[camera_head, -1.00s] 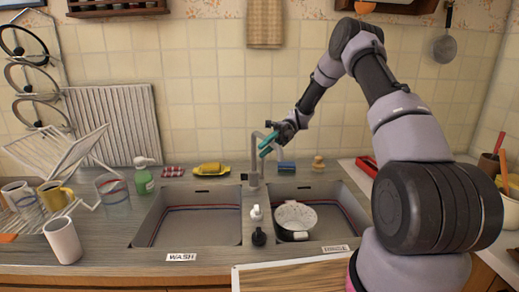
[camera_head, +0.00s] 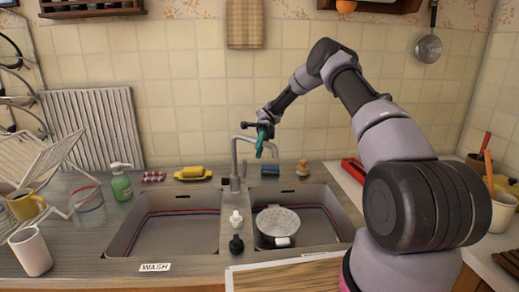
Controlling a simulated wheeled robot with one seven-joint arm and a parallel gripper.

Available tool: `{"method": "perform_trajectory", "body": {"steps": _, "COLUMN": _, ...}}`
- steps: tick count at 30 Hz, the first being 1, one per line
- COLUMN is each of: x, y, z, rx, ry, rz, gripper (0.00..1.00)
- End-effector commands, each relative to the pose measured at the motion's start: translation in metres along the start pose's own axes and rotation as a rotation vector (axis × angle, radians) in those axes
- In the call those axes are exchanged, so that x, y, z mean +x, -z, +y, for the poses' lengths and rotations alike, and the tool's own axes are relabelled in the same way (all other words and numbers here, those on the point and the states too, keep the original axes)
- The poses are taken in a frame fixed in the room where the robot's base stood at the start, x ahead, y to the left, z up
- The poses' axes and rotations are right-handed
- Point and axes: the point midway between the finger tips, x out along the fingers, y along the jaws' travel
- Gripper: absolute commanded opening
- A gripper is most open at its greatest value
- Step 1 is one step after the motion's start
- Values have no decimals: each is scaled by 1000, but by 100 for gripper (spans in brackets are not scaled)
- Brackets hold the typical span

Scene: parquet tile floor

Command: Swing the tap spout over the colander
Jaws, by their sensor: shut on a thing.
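The grey metal tap (camera_head: 235,168) stands behind the divider between two sink basins. Its spout (camera_head: 247,139) reaches right from the top of the post, and its end is near the teal fingers. My gripper (camera_head: 262,142) is shut on the spout near that end; the fingers hide part of the spout. The colander (camera_head: 277,222), with a pale round top and dark sides, sits in the right basin. It is below and nearer to me than the gripper. From this angle I cannot tell exactly what the spout end is above.
The left basin (camera_head: 172,225) is empty. White and black knobs (camera_head: 236,244) stand in front of the tap. A blue sponge (camera_head: 270,170) and a brush (camera_head: 302,168) lie behind the right basin. A green soap bottle (camera_head: 121,184) and dish rack are at left.

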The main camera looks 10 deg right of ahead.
Motion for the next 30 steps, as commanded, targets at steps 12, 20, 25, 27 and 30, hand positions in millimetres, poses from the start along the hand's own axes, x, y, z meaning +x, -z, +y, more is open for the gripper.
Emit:
{"method": "perform_trajectory", "body": {"steps": 12, "x": -1, "y": 1, "z": 0, "rx": 0, "ry": 3, "rz": -2, "gripper": 56}}
{"method": "perform_trajectory", "body": {"steps": 20, "x": -1, "y": 0, "z": 1, "rx": 0, "ry": 2, "rz": -2, "gripper": 56}}
{"method": "perform_trajectory", "body": {"steps": 25, "x": -5, "y": 1, "z": 18, "rx": 0, "ry": 4, "rz": -2, "gripper": 56}}
{"method": "perform_trajectory", "body": {"steps": 27, "x": -8, "y": 1, "z": 32, "rx": -1, "ry": 4, "rz": -4, "gripper": 56}}
{"method": "perform_trajectory", "body": {"steps": 30, "x": -13, "y": 1, "z": 54, "rx": -1, "ry": 6, "rz": -6, "gripper": 56}}
